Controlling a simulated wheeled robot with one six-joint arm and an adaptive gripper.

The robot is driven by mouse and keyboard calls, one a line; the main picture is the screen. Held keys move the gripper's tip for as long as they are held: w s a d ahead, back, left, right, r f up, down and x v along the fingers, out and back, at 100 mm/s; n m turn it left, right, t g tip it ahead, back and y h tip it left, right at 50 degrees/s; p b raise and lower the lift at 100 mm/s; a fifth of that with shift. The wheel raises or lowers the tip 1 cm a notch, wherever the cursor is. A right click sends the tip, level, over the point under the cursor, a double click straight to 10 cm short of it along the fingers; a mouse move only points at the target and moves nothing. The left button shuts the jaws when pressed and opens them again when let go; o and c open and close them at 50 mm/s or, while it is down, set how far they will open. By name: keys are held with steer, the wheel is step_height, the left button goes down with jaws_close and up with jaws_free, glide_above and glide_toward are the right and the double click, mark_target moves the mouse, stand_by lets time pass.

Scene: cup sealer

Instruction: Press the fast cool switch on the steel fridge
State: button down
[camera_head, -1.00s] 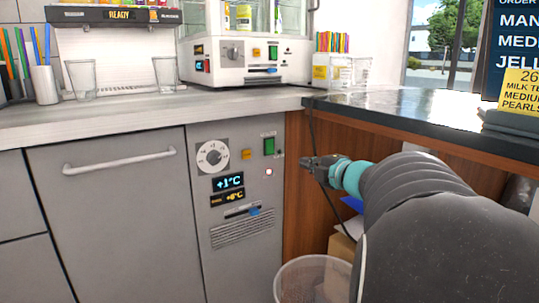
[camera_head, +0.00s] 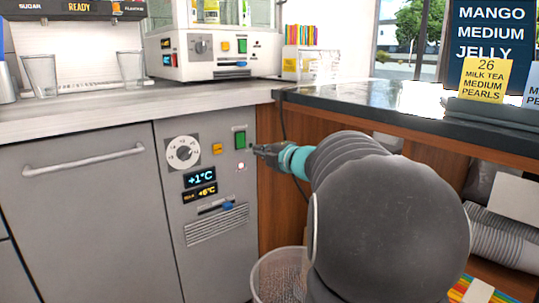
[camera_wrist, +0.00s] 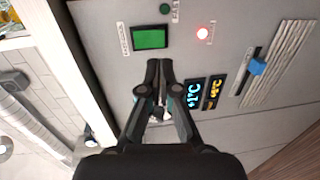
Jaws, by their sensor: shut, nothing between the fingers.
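The steel fridge (camera_head: 225,262) has a control panel on its front. A green rectangular switch (camera_head: 240,139) sits at the panel's upper right, and it also shows in the wrist view (camera_wrist: 150,38). A small round dark green button (camera_wrist: 164,9) lies above it there, beside a label that seems to begin with "FAST". A lit red-white lamp (camera_head: 241,167) is below the green switch. My gripper (camera_head: 257,149) is shut and empty, just right of the green switch in the head view. In the wrist view my gripper (camera_wrist: 160,62) points towards the panel; contact is not visible.
The panel also has a white dial (camera_head: 183,152), a yellow button (camera_head: 217,148), a temperature display (camera_head: 199,179) and a blue slider (camera_head: 228,205). A dark counter (camera_head: 400,108) runs above on the right. A clear bin (camera_head: 268,278) stands on the floor before the fridge.

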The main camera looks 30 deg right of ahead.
mark_target(243, 146)
steer(key=w, duration=0.4)
steer(key=w+f, duration=0.1)
steer(key=w, duration=0.2)
steer(key=shift+w+a, duration=0.1)
steer(key=shift+a, duration=0.3)
steer(key=shift+d+b, duration=0.1)
steer(key=shift+b, duration=0.2)
